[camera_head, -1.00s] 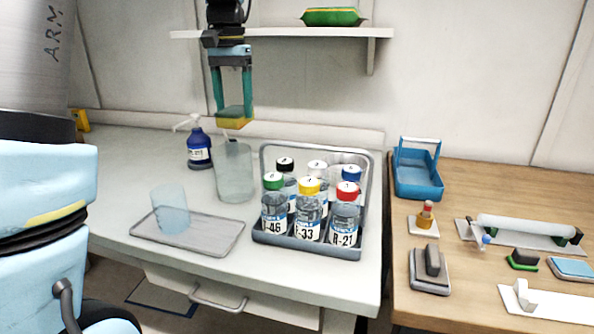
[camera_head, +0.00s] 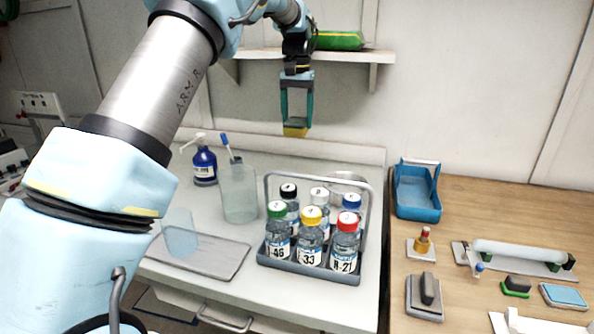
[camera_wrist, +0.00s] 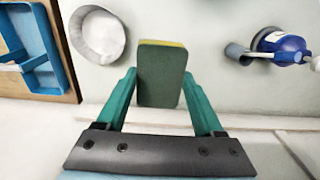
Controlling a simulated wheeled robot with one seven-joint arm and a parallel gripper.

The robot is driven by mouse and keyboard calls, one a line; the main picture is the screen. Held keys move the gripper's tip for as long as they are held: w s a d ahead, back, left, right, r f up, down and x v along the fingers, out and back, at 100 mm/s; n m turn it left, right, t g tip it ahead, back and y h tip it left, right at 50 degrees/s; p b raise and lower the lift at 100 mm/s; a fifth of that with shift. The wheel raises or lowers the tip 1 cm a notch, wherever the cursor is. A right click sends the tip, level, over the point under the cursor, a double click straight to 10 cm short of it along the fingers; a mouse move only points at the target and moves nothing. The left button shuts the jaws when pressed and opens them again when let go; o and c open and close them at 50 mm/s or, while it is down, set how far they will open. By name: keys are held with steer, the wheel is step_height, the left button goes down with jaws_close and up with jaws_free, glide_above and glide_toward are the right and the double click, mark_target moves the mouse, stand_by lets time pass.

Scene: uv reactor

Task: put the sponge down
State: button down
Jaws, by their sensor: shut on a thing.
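The sponge (camera_head: 295,131) is yellow with a green side. It is between the fingers of my gripper (camera_head: 296,122), which is shut on it. In the head view, my gripper holds it in the air in front of the back wall, above the bottle rack. In the wrist view, the sponge (camera_wrist: 161,75) shows its dark green face, with a yellow edge at the top, between the teal fingers (camera_wrist: 160,92). White counter surface shows beyond it.
A grey rack (camera_head: 318,271) holds several capped bottles. A clear tall container (camera_head: 238,195) with a brush, a blue pump bottle (camera_head: 204,165) and a grey tray (camera_head: 215,260) stand left. A round white bowl (camera_wrist: 97,33) lies behind the rack. A blue basket (camera_head: 417,190) is on the wooden table.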

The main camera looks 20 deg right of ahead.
step_height(320, 180, down, 18)
steer(key=p, duration=0.4)
steer(key=shift+f, duration=0.15)
jaws_free()
stand_by(0.4)
step_height(320, 180, up, 12)
steer(key=b, duration=0.3)
steer(key=shift+r, duration=0.2)
